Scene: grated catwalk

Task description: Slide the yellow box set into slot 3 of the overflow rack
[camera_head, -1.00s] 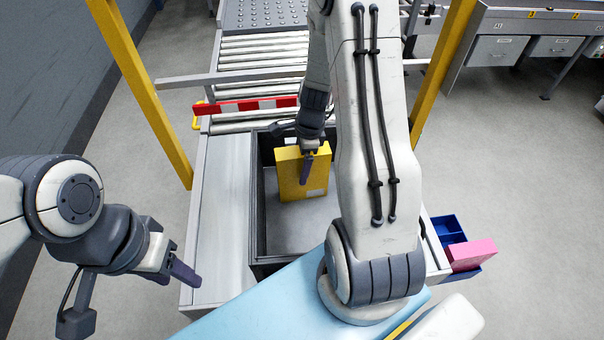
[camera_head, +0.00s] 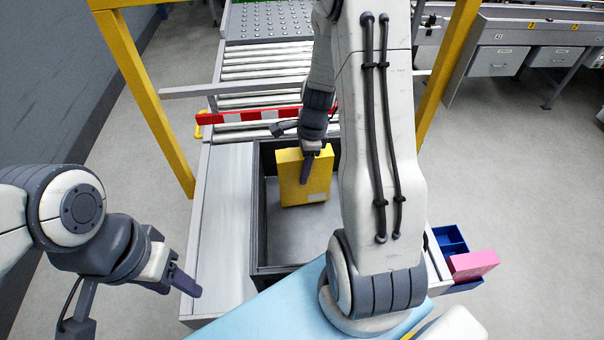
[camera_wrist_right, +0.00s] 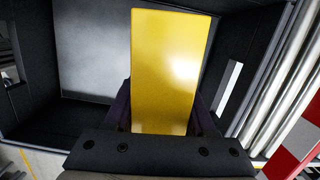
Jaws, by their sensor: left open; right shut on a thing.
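The yellow box set (camera_head: 291,184) stands upright inside a dark open tote (camera_head: 283,266), near its far end, in the head view. My right gripper (camera_head: 306,170) reaches down into the tote from above and is shut on the box set. In the right wrist view the yellow box set (camera_wrist_right: 170,70) sits between the two fingers. A blue rack (camera_head: 449,238) with a pink box (camera_head: 472,264) in it shows at the lower right; I cannot tell whether it is the overflow rack. My left gripper (camera_head: 182,283) is open and empty at the left.
The tote stands beside a pale metal surface (camera_head: 222,215). A red and white bar (camera_head: 250,116) crosses in front of the rollers (camera_head: 262,62). Yellow posts (camera_head: 150,105) stand on both sides. A light blue surface (camera_head: 262,312) lies nearest me.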

